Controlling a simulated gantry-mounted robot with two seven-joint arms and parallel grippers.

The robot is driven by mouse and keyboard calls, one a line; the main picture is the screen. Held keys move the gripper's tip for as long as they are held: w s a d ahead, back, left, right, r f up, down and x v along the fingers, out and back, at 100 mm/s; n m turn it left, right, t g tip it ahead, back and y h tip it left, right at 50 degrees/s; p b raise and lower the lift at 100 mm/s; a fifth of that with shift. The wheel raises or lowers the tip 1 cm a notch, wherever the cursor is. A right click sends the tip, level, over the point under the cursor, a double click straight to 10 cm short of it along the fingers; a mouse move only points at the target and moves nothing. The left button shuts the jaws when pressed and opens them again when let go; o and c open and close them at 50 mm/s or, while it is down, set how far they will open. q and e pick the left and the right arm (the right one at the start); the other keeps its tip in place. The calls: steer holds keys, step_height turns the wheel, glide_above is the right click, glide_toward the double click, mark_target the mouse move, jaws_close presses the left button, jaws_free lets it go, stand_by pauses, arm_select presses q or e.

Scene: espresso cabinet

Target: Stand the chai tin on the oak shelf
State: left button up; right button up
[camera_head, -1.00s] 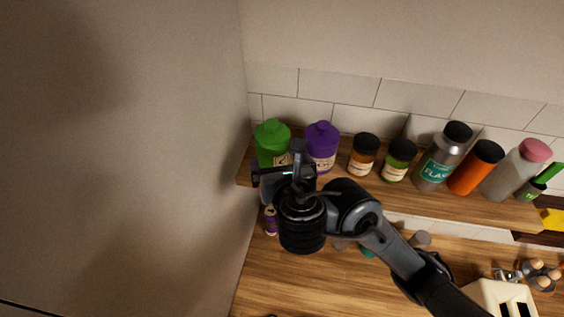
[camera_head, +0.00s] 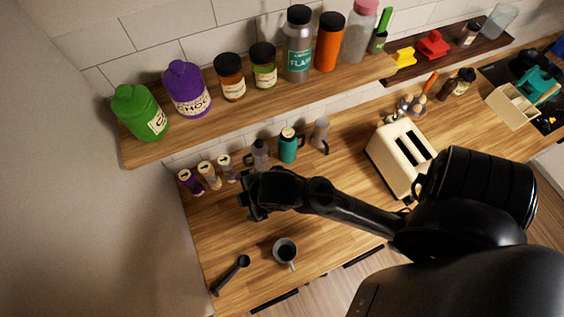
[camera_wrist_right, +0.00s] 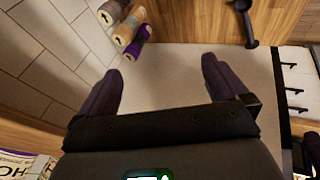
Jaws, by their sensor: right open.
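A green tin (camera_head: 140,112) with a pale label starting with "C", likely the chai tin, stands on the left end of the oak shelf (camera_head: 205,119). A purple tin (camera_head: 187,89) labelled "CHOC" stands to its right, a small gap apart. My right gripper (camera_head: 251,204) is below the shelf, over the counter, away from both tins. In the right wrist view its two fingers (camera_wrist_right: 160,84) are spread wide with nothing between them. Part of a tin's label (camera_wrist_right: 18,165) shows at that view's lower left. My left gripper is not in view.
Spice jars, a flask and bottles fill the shelf to the right. A grey cup (camera_head: 285,251) and black scoop (camera_head: 231,275) lie on the front counter. A wall closes the left side.

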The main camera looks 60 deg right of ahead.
steer(key=s+d+f+m+g, duration=0.2)
steer(key=s+f+m, duration=0.3)
steer(key=s+m, duration=0.3)
steer(key=shift+s+d+f+m, duration=0.15)
steer(key=shift+d+f+m, duration=0.25)
steer(key=shift+d, duration=0.25)
stand_by(0.4)
